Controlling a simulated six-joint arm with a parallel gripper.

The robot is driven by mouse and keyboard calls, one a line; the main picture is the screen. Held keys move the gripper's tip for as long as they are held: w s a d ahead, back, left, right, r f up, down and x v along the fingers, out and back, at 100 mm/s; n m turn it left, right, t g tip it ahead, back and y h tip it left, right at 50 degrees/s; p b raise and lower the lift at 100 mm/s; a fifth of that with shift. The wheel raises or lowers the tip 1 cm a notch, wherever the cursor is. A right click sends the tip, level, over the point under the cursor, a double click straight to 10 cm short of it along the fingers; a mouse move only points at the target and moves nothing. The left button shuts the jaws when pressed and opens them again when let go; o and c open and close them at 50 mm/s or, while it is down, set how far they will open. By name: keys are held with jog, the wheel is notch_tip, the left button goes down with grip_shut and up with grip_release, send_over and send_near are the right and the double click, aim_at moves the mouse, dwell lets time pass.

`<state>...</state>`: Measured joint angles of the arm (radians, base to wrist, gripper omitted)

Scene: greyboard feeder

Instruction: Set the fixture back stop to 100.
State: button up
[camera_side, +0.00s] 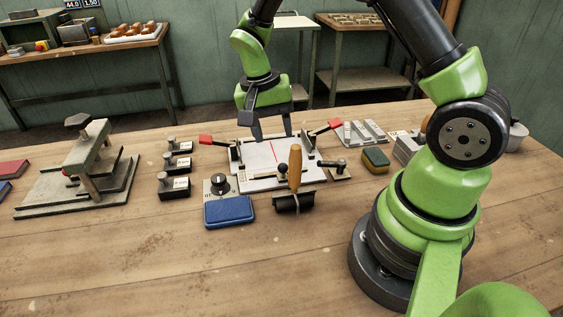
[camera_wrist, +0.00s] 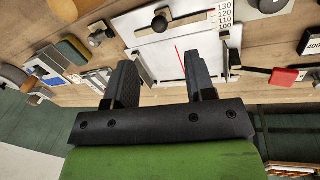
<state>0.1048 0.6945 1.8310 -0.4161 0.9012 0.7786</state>
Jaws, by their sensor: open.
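The fixture is a pale plate with a red line (camera_side: 262,152), in the middle of the bench; its plate also shows in the wrist view (camera_wrist: 165,58). A bar with a black knob (camera_wrist: 160,22) lies across the plate beside a scale (camera_wrist: 225,18) marked 130, 120, 110 and 100. I take this bar for the back stop; its exact reading is too small to tell. In the side view the knob (camera_side: 283,168) is partly beside a wooden handle. My gripper (camera_side: 272,135) is open and empty, pointing down above the plate's far part, apart from the knob.
Red-tipped levers (camera_side: 206,140) flank the fixture. A wooden-handled roller (camera_side: 295,172) stands at its near edge. A blue pad (camera_side: 229,211) and a dial box (camera_side: 219,186) sit to the left, with several knobbed blocks (camera_side: 174,185) beyond. A sponge (camera_side: 375,159) lies right. The front bench is clear.

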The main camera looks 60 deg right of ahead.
aim_at(282, 164)
jog(key=f, duration=0.3)
jog(key=s+f, duration=0.1)
jog(key=f, duration=0.4)
jog(key=shift+s+d+f, duration=0.25)
jog(key=shift+d+f, duration=0.05)
jog(key=shift+d, duration=0.1)
